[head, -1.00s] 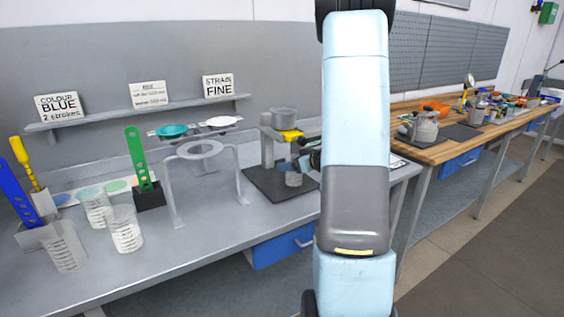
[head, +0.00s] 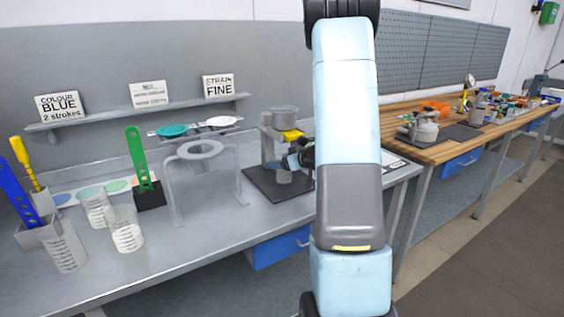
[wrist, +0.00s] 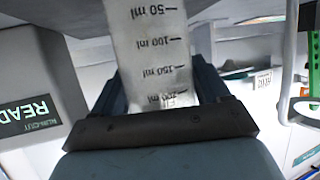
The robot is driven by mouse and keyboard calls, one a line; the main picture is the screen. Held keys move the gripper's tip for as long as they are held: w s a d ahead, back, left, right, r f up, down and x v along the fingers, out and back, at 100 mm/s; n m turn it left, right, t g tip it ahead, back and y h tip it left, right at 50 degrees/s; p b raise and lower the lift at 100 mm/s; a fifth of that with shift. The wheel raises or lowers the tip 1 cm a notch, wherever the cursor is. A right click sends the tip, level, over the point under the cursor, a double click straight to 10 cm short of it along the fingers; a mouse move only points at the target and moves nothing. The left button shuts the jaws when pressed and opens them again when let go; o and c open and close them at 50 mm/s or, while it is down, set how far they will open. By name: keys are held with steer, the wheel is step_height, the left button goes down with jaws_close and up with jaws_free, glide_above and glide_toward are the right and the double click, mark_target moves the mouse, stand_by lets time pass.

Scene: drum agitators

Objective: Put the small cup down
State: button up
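The small cup is a clear cup with ml marks. In the wrist view the small cup (wrist: 155,50) sits between the two dark fingers of my gripper (wrist: 158,95), which look closed on its sides. In the head view the small cup (head: 283,177) shows low over the dark base plate of the stand, seemingly upright. My gripper (head: 299,158) is beside it on the right, partly hidden by my arm. I cannot tell whether the cup's bottom touches the plate.
The dispenser stand (head: 268,150) carries a grey pot (head: 285,117) and a yellow part above the plate. A grey ring stand (head: 202,150) is to its left. Several clear beakers (head: 125,230) stand at the front left.

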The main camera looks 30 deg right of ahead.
steer(key=o, duration=0.3)
steer(key=shift+s+r, duration=0.1)
steer(key=shift+r, duration=0.05)
steer(key=v, duration=1.2)
